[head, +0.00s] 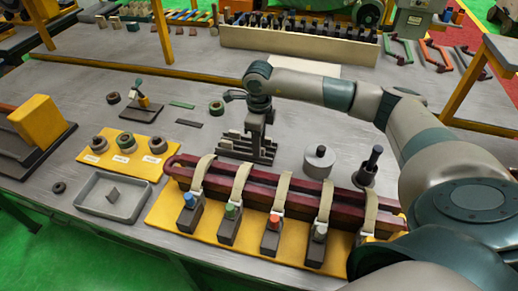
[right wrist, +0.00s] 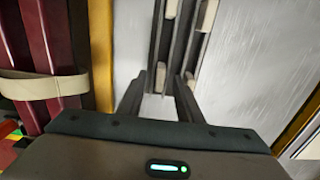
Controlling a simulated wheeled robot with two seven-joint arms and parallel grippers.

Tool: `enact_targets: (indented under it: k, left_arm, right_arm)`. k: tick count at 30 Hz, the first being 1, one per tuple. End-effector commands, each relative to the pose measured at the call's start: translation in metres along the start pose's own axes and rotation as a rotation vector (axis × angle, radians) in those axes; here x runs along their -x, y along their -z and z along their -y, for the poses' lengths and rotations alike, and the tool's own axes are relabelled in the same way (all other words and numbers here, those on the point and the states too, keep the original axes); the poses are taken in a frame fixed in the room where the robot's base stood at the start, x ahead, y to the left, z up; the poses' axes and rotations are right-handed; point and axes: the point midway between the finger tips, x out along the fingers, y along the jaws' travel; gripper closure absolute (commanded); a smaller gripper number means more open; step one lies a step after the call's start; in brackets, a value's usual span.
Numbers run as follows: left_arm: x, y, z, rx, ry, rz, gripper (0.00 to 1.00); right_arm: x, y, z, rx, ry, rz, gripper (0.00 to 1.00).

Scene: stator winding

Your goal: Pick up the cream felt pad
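A dark slotted rack (head: 246,148) stands mid-table, behind the maroon bars. In the right wrist view, its dark rails (right wrist: 178,45) run away from my gripper and hold several small cream blocks, including one cream pad (right wrist: 160,79) near the fingertips and another farther off (right wrist: 207,15). I cannot tell which is the felt pad. My right gripper (right wrist: 160,88) is pointed down over the rack, with its two fingers apart. The near cream pad shows between the fingers; contact is not clear. In the head view the right gripper (head: 259,125) hides part of the rack. My left gripper is not in view.
Maroon bars with cream straps (head: 240,185) lie on a yellow mat in front of the rack. A grey cylinder (head: 319,160) and a dark post (head: 369,168) stand to the right. A grey tray (head: 90,199) is at the left.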

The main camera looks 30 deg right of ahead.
Motion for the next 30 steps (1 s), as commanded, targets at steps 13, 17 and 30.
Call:
enact_targets:
  k: [13, 17, 30]
  left_arm:
    - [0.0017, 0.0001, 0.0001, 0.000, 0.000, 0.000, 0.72]
    - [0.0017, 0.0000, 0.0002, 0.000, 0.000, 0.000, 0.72]
    - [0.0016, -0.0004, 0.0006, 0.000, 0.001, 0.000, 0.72]
  right_arm:
    - [-0.0057, 0.0004, 0.0002, 0.000, 0.000, -0.001, 0.67]
    - [-0.0055, 0.0004, 0.0003, 0.000, 0.000, -0.001, 0.70]
    - [-0.0053, 0.0004, 0.0003, 0.000, 0.001, 0.000, 1.00]
